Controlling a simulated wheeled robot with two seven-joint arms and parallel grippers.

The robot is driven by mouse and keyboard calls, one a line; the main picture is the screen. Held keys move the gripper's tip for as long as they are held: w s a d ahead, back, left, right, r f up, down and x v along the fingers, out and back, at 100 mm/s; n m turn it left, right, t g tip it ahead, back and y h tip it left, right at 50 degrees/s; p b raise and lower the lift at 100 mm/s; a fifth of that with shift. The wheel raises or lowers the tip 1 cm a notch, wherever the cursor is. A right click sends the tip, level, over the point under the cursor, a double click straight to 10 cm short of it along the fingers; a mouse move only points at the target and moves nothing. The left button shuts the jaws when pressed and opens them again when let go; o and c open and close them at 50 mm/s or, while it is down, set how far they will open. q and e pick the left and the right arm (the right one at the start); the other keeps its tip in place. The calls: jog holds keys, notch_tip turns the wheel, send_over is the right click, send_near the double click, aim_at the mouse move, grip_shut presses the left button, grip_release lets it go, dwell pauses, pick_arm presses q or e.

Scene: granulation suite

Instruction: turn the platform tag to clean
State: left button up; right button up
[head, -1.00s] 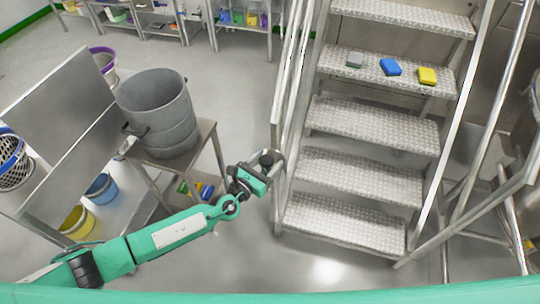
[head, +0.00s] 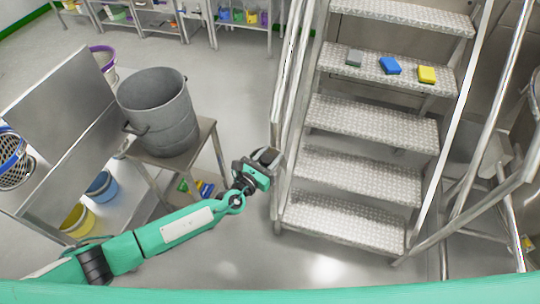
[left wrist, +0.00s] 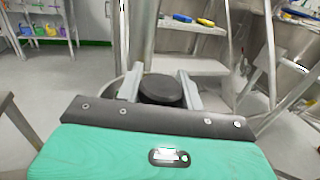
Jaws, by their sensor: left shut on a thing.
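My left gripper (head: 266,158) is beside the lower end of the stair's left handrail. In the left wrist view its two grey fingers stand on either side of a black round piece, which I take to be the platform tag (left wrist: 162,89), and it is shut on it. The tag's dark face also shows in the head view (head: 268,155), close to the rail post. No lettering can be read on it, so I cannot tell which side it shows. My right gripper is not in view.
Metal steps (head: 367,177) rise to the right of my gripper, with grey, blue (head: 390,66) and yellow (head: 427,74) blocks on an upper tread. A grey bin (head: 158,112) stands on a small table to the left. The floor between table and steps is open.

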pick_arm(q)
jog(key=shift+r+n+t+y+p, duration=0.2)
jog(key=shift+n+t+y+p, duration=0.4)
jog(key=shift+n+y+p, duration=0.4)
jog(key=shift+a+n+t+y+p, duration=0.1)
jog(key=shift+n+t+y+p, duration=0.35)
jog(key=shift+y, duration=0.65)
jog(key=shift+a+f+n+t+y, duration=0.15)
jog(key=shift+n+t+y, duration=0.2)
jog(key=shift+n+y, duration=0.3)
jog(key=n+y, duration=0.2)
jog(key=y, duration=0.2)
jog(key=shift+w+a+f+t, duration=0.1)
jog(key=shift+t, duration=0.2)
jog(key=shift+a+n+y+b, duration=0.2)
jog(key=shift+n+y+b, duration=0.4)
jog(key=shift+n+y, duration=1)
jog(key=shift+a+y, duration=0.1)
jog(key=shift+y, duration=0.45)
jog(key=o, duration=1)
